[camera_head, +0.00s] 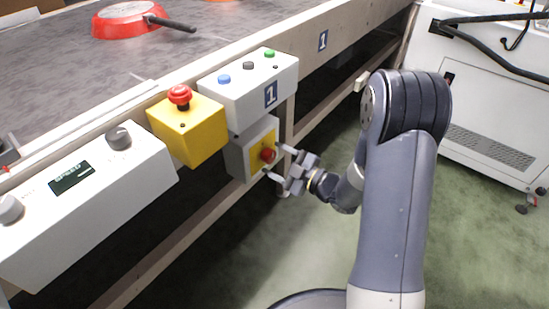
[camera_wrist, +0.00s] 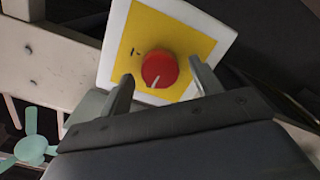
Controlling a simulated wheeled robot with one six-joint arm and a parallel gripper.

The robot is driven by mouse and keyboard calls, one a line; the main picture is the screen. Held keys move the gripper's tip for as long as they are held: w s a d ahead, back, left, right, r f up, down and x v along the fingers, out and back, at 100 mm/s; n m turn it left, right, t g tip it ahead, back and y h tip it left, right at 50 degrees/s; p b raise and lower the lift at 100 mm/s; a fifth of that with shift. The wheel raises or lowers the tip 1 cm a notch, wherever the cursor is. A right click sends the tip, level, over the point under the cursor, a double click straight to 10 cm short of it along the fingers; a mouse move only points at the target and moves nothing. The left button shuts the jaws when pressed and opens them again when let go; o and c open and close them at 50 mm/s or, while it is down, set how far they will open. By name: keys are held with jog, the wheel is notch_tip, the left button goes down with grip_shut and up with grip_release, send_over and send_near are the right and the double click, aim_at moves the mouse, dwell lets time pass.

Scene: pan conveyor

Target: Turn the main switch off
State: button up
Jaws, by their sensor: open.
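The main switch is a red round knob (camera_head: 267,154) on a yellow plate, on the front of a grey box (camera_head: 238,160) below the button box. In the wrist view the red knob (camera_wrist: 160,68) shows a white mark pointing down and slightly left, on the yellow plate (camera_wrist: 190,38) with a white surround. My gripper (camera_head: 279,163) is at the switch, its fingers spread on either side of the knob. In the wrist view my gripper (camera_wrist: 162,85) is open, one finger left and one right of the knob. I cannot tell whether either finger touches it.
A yellow box with a red emergency button (camera_head: 179,95) and a white box with blue, black and green buttons (camera_head: 247,84) sit close above. A speed control box (camera_head: 80,190) is at left. A red pan (camera_head: 125,20) lies on the conveyor (camera_head: 60,65). A white cabinet (camera_head: 490,110) stands right.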

jog(key=p+v, duration=0.2)
jog(key=v, duration=0.7)
jog(key=shift+s+d, duration=0.25)
jog(key=shift+d, duration=0.05)
jog(key=b+x, duration=0.2)
jog(key=x, duration=0.8)
jog(key=shift+w+a, duration=0.3)
jog(key=shift+a, duration=0.05)
